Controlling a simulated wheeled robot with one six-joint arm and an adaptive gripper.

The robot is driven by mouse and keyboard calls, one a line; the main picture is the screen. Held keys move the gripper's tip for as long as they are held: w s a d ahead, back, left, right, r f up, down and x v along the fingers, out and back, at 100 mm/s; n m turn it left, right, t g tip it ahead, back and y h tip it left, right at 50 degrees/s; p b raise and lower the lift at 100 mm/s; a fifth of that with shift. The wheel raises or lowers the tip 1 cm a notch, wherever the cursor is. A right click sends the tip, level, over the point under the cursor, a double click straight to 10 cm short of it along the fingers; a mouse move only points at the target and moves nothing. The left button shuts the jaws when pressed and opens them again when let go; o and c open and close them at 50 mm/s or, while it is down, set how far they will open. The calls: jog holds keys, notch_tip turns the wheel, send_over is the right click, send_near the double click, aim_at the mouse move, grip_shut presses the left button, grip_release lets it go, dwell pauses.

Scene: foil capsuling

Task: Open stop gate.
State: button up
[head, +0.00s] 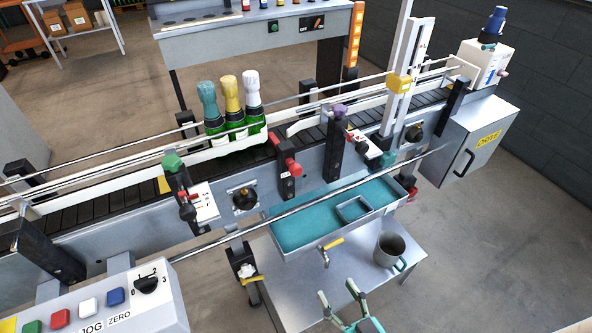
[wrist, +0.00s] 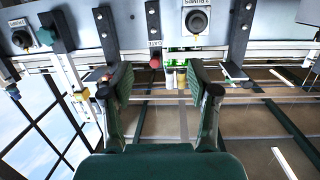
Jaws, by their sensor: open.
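The stop gate's red knob (head: 293,167) sits on a dark upright plate on the front of the conveyor in the head view, just right of the bottles. In the wrist view a red knob (wrist: 155,62) shows below a small label that seems to read GATE, between my fingertips in the picture but farther off. My gripper (head: 339,293) is open and empty near the bottom of the head view, in front of the conveyor and apart from the knob. Its two green fingers also show in the wrist view (wrist: 160,80). The gate's blocking part is not clearly visible.
Several similar knobs and brackets line the conveyor (head: 90,208). Three green bottles (head: 232,128) with teal, yellow and white tops stand on it. A long rail (head: 310,204) runs in front. A teal tray (head: 305,222) and grey mug (head: 390,248) are below; a button panel (head: 100,305) is front left.

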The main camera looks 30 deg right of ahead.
jog(key=w+d+r, duration=0.2)
jog(key=w+r, duration=0.1)
jog(key=w, duration=0.6)
jog(key=n+t, duration=0.1)
jog(key=t, duration=0.1)
send_near(298, 173)
jog(key=shift+y, duration=0.4)
jog(key=w, duration=1.1)
jog(key=shift+d+r, duration=0.1)
jog(key=shift+d, duration=0.3)
grip_shut()
